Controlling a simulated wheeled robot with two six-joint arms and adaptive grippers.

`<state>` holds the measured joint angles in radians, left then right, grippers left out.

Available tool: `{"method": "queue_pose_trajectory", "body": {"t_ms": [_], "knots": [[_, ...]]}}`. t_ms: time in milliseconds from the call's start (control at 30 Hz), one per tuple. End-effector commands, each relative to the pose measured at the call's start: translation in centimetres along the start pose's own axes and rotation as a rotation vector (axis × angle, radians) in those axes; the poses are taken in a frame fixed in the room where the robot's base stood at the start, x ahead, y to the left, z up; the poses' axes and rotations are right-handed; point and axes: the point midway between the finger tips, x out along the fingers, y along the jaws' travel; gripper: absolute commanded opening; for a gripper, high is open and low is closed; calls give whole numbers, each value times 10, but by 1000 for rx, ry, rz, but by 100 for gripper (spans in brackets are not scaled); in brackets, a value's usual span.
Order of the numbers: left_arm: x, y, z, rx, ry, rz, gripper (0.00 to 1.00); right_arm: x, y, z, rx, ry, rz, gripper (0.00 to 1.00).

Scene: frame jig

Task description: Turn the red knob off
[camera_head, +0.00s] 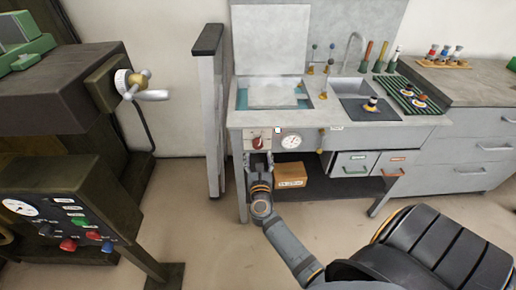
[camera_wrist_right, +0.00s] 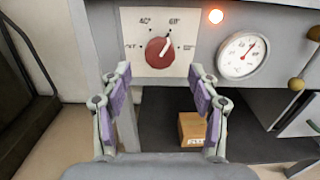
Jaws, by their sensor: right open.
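The red knob (camera_wrist_right: 159,52) sits on a white dial plate (camera_wrist_right: 132,24) with markings around it, on the front of the bench. Its white pointer line points up and to the right, towards the "60" side. In the head view the red knob (camera_head: 257,142) shows just above my right gripper (camera_head: 258,160). In the wrist view my right gripper (camera_wrist_right: 159,88) is open, its purple-padded fingers apart below and to either side of the knob, holding nothing. A small lamp (camera_wrist_right: 215,16) glows orange-red right of the plate. My left gripper is not in view.
A round gauge (camera_wrist_right: 242,55) is right of the knob. A cardboard box (camera_head: 290,175) stands on the shelf below. A grey post (camera_head: 211,110) stands left of the bench. A control stand with coloured knobs (camera_head: 68,244) is at the lower left.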

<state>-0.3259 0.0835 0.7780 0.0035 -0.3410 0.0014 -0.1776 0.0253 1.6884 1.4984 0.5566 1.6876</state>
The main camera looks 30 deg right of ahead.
Motion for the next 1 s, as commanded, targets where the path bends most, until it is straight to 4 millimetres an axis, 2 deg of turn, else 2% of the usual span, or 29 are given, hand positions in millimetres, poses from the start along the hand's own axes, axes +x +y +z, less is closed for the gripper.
{"method": "queue_pose_trajectory", "body": {"t_ms": [100, 300, 633, 1000], "knots": [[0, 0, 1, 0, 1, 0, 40, 25, 0, 1, -2, -3, 0, 61], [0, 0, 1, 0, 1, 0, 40, 49, 0, -1, -2, 0, 0, 61], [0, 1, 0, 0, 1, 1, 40, 53, 0, -1, -2, 0, 0, 60], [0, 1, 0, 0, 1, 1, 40, 52, 0, -1, -2, 0, 1, 10]]}}
